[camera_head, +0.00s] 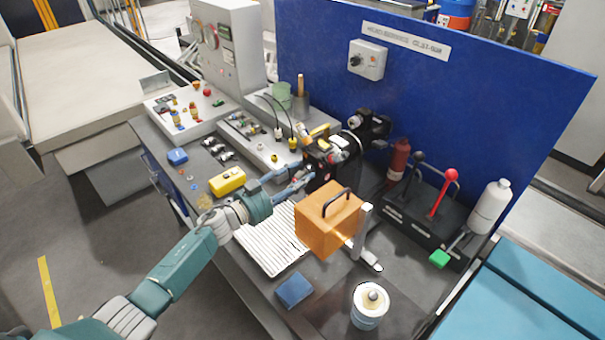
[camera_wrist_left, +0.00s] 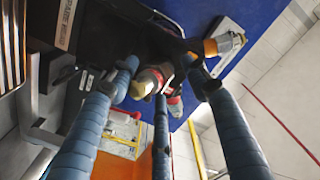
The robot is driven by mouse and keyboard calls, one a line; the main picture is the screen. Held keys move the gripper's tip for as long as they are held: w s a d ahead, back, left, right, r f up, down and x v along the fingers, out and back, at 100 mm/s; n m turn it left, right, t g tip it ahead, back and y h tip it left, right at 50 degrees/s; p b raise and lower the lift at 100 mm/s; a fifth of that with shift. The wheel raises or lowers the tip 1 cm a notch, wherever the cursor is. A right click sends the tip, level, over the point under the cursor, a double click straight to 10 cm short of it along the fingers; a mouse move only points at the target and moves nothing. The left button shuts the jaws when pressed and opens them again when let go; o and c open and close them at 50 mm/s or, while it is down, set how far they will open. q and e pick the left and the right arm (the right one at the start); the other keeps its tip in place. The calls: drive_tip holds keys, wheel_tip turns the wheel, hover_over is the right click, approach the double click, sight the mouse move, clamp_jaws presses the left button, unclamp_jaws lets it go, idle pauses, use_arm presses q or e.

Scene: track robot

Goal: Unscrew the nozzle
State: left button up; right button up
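The nozzle (camera_wrist_left: 147,83) shows in the left wrist view as a small brass-coloured tip with a reddish ring behind it, on a dark machine head. In the head view the dark machine head (camera_head: 323,152) stands in front of the blue panel; the nozzle is too small to make out there. My left gripper (camera_head: 303,180) reaches in from the left, its fingers at the machine head. In the left wrist view its blue fingers (camera_wrist_left: 163,82) spread around the nozzle, with a gap on the right side. Contact on the left is unclear. My right gripper is out of view.
An orange box (camera_head: 328,222) with a dark handle stands close to the left gripper's right. A ribbed light tray (camera_head: 268,252) lies below the gripper. A yellow case (camera_head: 227,181) is left of it. A white can (camera_head: 369,308) and blue block (camera_head: 294,290) are nearer the front.

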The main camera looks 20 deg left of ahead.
use_arm(q)
drive_tip(key=v, duration=1.2)
idle(0.3)
